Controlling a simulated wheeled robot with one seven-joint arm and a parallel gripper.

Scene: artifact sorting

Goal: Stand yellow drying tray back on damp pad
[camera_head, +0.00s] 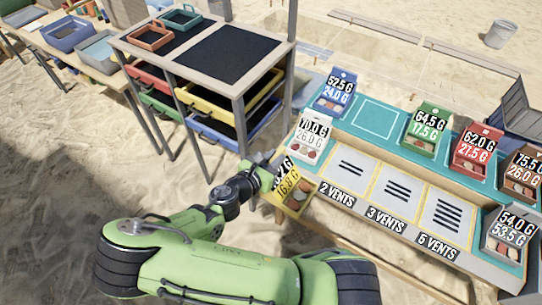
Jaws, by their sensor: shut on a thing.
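The yellow tray (292,201) is at the front left corner of the sorting bench, with reddish-brown round pieces in it and a label with a partly covered upper number above 16.0 G. My gripper (272,170) is shut on it at its left side; the fingers are small and partly hidden. I cannot tell whether the tray touches the bench. A bare teal pad (366,118) with a pale square outline lies on the back row of the bench, between the blue tray (336,95) and the green tray (426,132). I cannot tell if this is the damp pad.
A white tray (309,137) stands just behind the yellow one. Red (476,148), brown (521,177) and grey (508,236) trays stand to the right. Vent panels (398,190) marked 2, 3 and 6 are bare. A rack (200,52) with colored drawers stands left.

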